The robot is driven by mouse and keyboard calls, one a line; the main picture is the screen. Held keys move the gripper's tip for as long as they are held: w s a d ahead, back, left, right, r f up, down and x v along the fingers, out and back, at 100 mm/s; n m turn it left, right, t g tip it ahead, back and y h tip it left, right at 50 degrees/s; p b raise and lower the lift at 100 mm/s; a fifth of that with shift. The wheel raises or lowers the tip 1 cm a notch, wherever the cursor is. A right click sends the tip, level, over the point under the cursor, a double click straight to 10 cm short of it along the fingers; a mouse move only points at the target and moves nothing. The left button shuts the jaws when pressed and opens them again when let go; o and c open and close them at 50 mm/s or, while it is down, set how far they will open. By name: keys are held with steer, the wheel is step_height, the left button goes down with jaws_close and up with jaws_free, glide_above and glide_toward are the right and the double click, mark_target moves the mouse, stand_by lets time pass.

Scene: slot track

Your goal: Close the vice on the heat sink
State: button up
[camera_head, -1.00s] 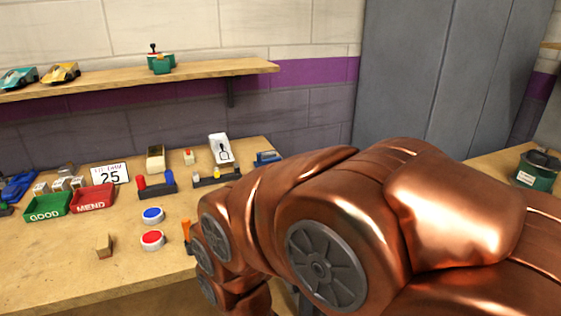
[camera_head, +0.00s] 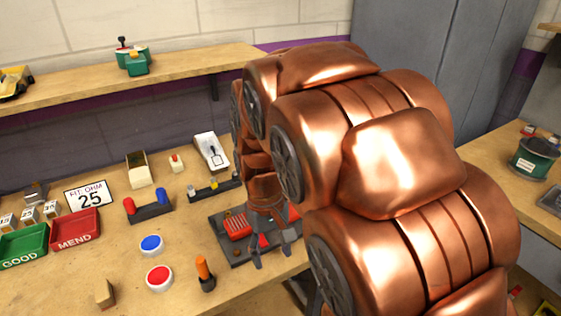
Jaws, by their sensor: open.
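A dark flat base (camera_head: 238,258) lies on the bench in front of my arm and bears red parts. A red ribbed block (camera_head: 238,226) sits on its left part; it may be the heat sink, but I cannot tell it surely from the vice's own parts. More red shows beside and behind my gripper. My gripper (camera_head: 272,254) points down over the right part of this base, with its grey fingers apart and nothing seen between them. I cannot tell whether a finger touches the vice. My arm hides the far right of the base.
An orange-handled tool (camera_head: 203,270) stands left of the base. Red (camera_head: 159,277) and blue (camera_head: 151,244) buttons lie farther left. A holder with red and blue pieces (camera_head: 149,207), a small rack (camera_head: 214,188) and a white device (camera_head: 211,151) stand behind. The MEND tray (camera_head: 76,230) is at left.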

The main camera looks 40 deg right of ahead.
steer(key=shift+t, duration=0.6)
steer(key=w+d+r+p, duration=0.1)
steer(key=w+d+p, duration=0.1)
steer(key=w, duration=0.3)
steer(key=w+d+r+p, duration=0.2)
steer(key=w+d+p, duration=0.1)
steer(key=w+d, duration=0.2)
steer(key=w+d+r+p, duration=0.2)
steer(key=w+d, duration=0.1)
steer(key=w, duration=0.2)
steer(key=shift+d, duration=0.35)
steer(key=shift+t, duration=0.5)
steer(key=w+d+p, duration=0.2)
steer(key=w+d, duration=0.1)
steer(key=w+d+p, duration=0.2)
steer(key=w+d, duration=0.1)
steer(key=w+d+p, duration=0.2)
steer(key=w+d, duration=0.1)
steer(key=shift+w+f, duration=0.2)
steer(key=shift+f, duration=0.15)
steer(key=shift+f+y, duration=0.15)
steer(key=shift+y, duration=0.15)
steer(key=f+p, duration=0.1)
steer(key=f, duration=0.1)
steer(key=f+p, duration=0.1)
steer(key=f, duration=0.2)
steer(key=f+p, duration=0.1)
steer(key=f, duration=0.1)
steer(key=shift+a+f, duration=0.25)
jaws_close()
